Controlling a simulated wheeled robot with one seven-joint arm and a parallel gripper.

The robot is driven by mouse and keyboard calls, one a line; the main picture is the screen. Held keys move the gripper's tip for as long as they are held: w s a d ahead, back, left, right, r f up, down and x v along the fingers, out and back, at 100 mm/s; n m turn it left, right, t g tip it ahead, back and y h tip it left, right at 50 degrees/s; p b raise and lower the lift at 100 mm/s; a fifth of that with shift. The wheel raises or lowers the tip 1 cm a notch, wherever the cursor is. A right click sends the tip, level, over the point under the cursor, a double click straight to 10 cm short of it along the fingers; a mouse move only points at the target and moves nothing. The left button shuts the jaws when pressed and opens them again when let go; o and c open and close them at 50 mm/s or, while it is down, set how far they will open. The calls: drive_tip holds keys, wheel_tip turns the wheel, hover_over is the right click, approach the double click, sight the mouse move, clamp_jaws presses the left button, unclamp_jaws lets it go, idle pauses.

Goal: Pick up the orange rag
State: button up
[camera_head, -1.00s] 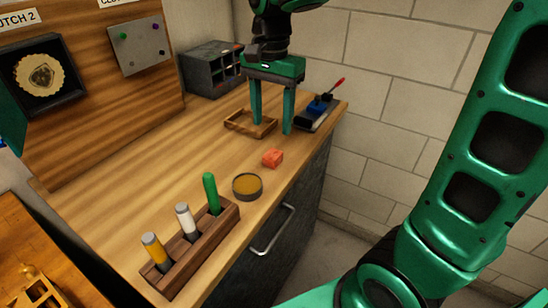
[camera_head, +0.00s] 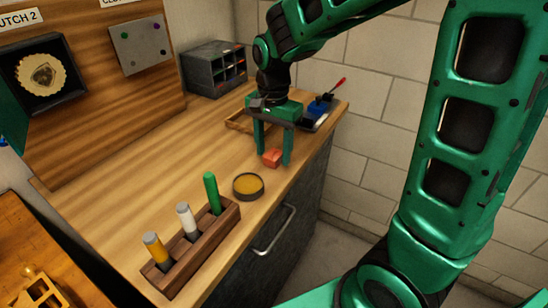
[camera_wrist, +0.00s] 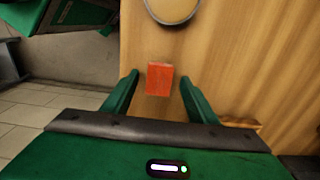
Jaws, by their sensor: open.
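The orange rag (camera_head: 271,158) is a small folded block lying on the wooden workbench near its front edge. It also shows in the wrist view (camera_wrist: 160,78), upper middle. My green gripper (camera_head: 274,160) is open and points down over the rag, with one finger on each side of it. In the wrist view my gripper's fingertips (camera_wrist: 159,78) stand left and right of the rag with a gap on both sides. No contact with the rag shows.
A round tin (camera_head: 248,186) stands close to the rag. A wooden rack (camera_head: 205,240) with several markers is at the front. A wooden tray (camera_head: 238,121) lies behind my gripper, and a grey drawer organizer (camera_head: 213,69) stands at the back. The bench's left middle is clear.

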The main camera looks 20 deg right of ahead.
sight(270, 155)
drive_tip(key=shift+c, duration=0.3)
drive_tip(key=c, duration=1.1)
drive_tip(key=shift+o, duration=0.2)
drive_tip(key=shift+r, duration=0.1)
drive_tip(key=shift+r, duration=0.45)
drive_tip(key=r, duration=0.2)
drive_tip(key=a+r, duration=0.1)
drive_tip(key=shift+s+r, duration=0.15)
drive_tip(key=shift+r, duration=0.25)
drive_tip(key=s+a+r, duration=0.2)
drive_tip(key=a+r, duration=0.4)
drive_tip(key=a, duration=0.4)
drive_tip(key=shift+s+a+r, duration=0.15)
drive_tip(key=shift+s+a, duration=0.05)
drive_tip(key=shift+s, duration=0.2)
drive_tip(key=shift+o, duration=0.5)
drive_tip(key=shift+d, duration=0.1)
